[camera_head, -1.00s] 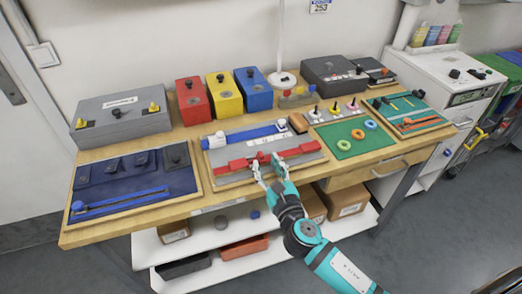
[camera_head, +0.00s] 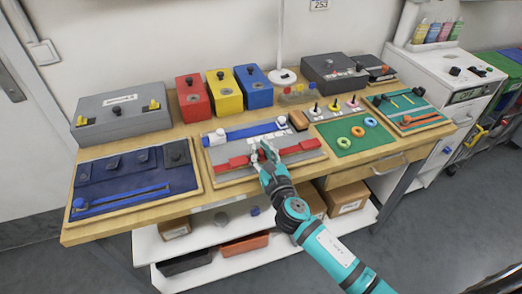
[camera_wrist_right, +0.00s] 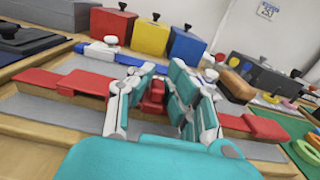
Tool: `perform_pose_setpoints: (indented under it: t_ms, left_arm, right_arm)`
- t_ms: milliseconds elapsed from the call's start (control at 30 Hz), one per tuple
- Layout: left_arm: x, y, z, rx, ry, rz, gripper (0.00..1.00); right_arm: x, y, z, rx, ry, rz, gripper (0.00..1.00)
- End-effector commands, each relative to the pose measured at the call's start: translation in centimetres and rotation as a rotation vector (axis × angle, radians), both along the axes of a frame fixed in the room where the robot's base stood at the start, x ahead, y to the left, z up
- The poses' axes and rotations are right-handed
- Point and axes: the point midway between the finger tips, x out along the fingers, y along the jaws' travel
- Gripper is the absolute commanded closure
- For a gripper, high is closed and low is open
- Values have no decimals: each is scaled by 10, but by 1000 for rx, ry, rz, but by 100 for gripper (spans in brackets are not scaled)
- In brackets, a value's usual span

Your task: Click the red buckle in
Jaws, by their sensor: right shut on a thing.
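The red buckle lies on a red strap along the front of a grey board (camera_head: 205,172). Its left red part (camera_head: 231,163) and the strap on the right (camera_head: 301,147) show on either side of my right gripper (camera_head: 264,155). In the right wrist view the gripper (camera_wrist_right: 157,97) is shut on a small red piece of the buckle (camera_wrist_right: 152,98) standing between its fingers. The left part (camera_wrist_right: 75,82) is beside the left finger. The fingers hide the middle of the buckle, so I cannot tell whether its halves meet. My left gripper is not in view.
A blue strap (camera_head: 250,131) with white parts lies behind the red one. A navy panel (camera_head: 125,190) is to the left and a green mat with rings (camera_head: 345,146) to the right. Red, yellow and blue boxes (camera_head: 226,95) stand behind.

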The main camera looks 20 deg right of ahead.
Motion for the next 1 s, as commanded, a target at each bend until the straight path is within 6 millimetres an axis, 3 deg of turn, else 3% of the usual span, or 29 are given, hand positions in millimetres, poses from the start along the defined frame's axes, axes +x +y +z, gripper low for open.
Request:
perform_pose_setpoints:
  t_ms: [367, 633, 900, 933, 1000]
  left_arm:
    - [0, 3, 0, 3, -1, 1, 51]
    - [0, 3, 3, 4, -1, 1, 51]
    - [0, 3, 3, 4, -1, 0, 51]
    - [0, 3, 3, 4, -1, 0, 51]
    - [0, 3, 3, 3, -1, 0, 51]
  right_arm:
    - [0, 1, 0, 1, 0, 1, 100]
    - [-1, 31, 0, 4, 1, 3, 100]
    - [-2, 34, 0, 5, 0, 6, 100]
    - [-2, 34, 0, 5, 0, 6, 84]
    - [-2, 34, 0, 5, 0, 6, 75]
